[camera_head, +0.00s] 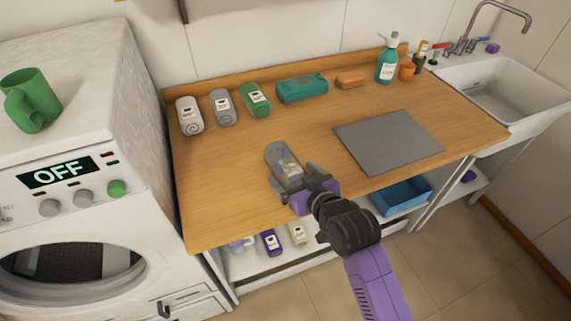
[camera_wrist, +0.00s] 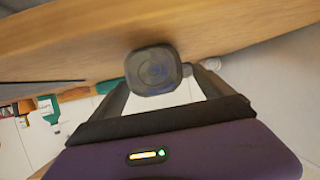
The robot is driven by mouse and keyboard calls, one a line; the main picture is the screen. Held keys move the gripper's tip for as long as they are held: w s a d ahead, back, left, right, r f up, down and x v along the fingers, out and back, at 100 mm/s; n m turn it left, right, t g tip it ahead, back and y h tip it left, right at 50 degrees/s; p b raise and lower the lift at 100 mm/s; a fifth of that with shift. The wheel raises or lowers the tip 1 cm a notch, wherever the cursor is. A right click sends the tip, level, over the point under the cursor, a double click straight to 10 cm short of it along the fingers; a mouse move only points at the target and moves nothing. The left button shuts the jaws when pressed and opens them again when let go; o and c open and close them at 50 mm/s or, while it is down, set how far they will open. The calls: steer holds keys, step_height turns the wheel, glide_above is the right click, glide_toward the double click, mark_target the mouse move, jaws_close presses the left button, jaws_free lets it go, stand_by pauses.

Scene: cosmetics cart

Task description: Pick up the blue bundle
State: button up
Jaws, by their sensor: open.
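A grey-blue rolled bundle (camera_head: 283,160) with a pale label lies on the wooden counter, near its front middle. My gripper (camera_head: 296,180) is open at the bundle's near end, with its fingers pointing at it. In the wrist view the bundle (camera_wrist: 154,70) shows its dark round end with a bluish spiral, between the two spread fingers of my gripper (camera_wrist: 162,84). I cannot tell whether the fingers touch it. My gripper partly hides the bundle's near end in the head view.
White (camera_head: 189,116), grey (camera_head: 223,107) and green (camera_head: 255,100) rolls lie at the back left, beside a teal bundle (camera_head: 302,88). A grey mat (camera_head: 388,141) lies to the right. A teal bottle (camera_head: 387,64) stands near the sink (camera_head: 500,90). The counter's left front is clear.

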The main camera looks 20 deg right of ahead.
steer(key=x, duration=0.4)
steer(key=shift+d+p, duration=0.2)
steer(key=shift+p, duration=0.1)
steer(key=c, duration=1.6)
steer(key=shift+c, duration=0.2)
